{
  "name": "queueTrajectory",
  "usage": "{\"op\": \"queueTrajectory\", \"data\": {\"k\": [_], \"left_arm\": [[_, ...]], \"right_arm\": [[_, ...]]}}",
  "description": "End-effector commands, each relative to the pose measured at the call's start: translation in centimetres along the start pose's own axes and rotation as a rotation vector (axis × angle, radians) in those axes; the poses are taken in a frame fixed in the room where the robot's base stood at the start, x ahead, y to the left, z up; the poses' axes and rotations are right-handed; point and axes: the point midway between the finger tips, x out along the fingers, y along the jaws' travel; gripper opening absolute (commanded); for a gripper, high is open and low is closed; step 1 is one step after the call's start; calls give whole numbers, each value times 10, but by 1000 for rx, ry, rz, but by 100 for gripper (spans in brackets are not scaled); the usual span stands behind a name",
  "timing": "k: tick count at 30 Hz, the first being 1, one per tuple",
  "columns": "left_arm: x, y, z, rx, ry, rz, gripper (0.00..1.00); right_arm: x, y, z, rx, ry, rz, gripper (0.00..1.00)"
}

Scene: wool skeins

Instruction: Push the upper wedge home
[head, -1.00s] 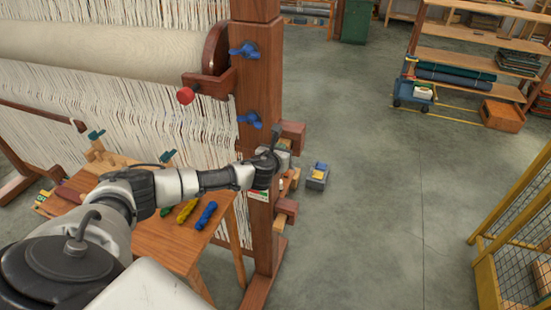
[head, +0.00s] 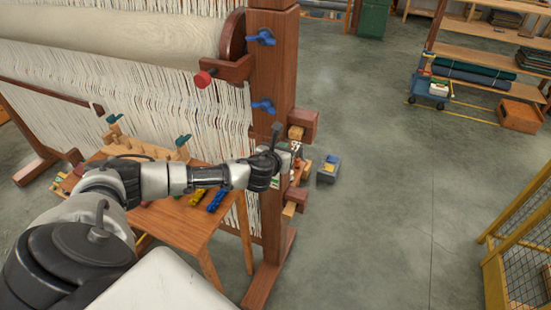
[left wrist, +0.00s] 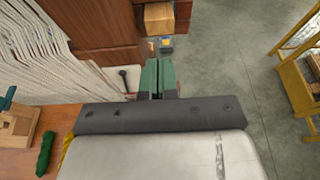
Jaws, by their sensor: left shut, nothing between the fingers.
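The upper wedge (head: 295,132) is a pale wood piece at the dark red-brown block (head: 305,120) on the right side of the loom post (head: 272,75). Its pale end also shows at the top of the left wrist view (left wrist: 159,18). My left gripper (head: 292,155) is just below it in the head view, beside the post. In the left wrist view its green fingers (left wrist: 157,77) are together and empty, with the wedge end beyond them. I cannot tell from the frames whether they touch. A lower pale wedge (head: 288,209) sits at another block further down. My right gripper is not in view.
A wooden table (head: 185,222) with yellow and blue skeins (head: 217,200) stands under my left arm. White warp threads (head: 130,85) hang left of the post. A small grey and yellow item (head: 328,168) lies on the floor.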

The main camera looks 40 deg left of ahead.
Motion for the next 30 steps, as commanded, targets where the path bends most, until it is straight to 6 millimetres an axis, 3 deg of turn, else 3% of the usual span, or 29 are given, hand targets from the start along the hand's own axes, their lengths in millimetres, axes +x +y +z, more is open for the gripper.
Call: {"op": "queueTrajectory", "data": {"k": [5,12,16,30], "left_arm": [[-27,0,-2,0,2,-2,0],[-50,0,-1,0,1,-1,0],[-54,0,0,-1,1,-1,0],[-54,0,0,-1,1,-1,0]], "right_arm": [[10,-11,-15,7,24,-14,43],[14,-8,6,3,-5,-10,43],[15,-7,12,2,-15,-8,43],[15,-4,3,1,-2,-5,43]]}}
